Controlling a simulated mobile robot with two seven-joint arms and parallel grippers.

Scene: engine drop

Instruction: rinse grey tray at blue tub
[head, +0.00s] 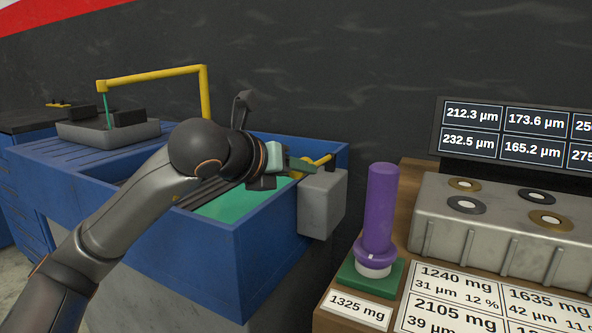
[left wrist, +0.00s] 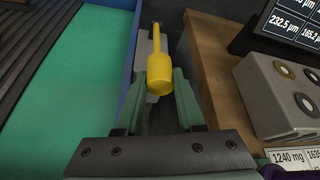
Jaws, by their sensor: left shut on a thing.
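The blue tub (head: 190,245) stands at centre left, with a green inside (head: 240,203). The grey tray (head: 85,131) sits on the tub's ribbed left deck, below the spout of a yellow pipe (head: 205,92). A thin green strand (head: 106,110) hangs from the spout to the tray; I cannot tell if it is liquid. Dark blocks show in or behind the tray. My left gripper (head: 298,164) is at the tub's right end, shut on a yellow lever (head: 320,160). In the left wrist view the lever (left wrist: 160,76) is between the green fingers. My right gripper is out of view.
A grey box (head: 322,203) is on the tub's right end, by the lever. Right of it a wooden bench (head: 330,318) holds a purple cylinder (head: 381,210) on a green base, a grey block (head: 500,230) with rings, and readout panels. My left arm crosses over the tub.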

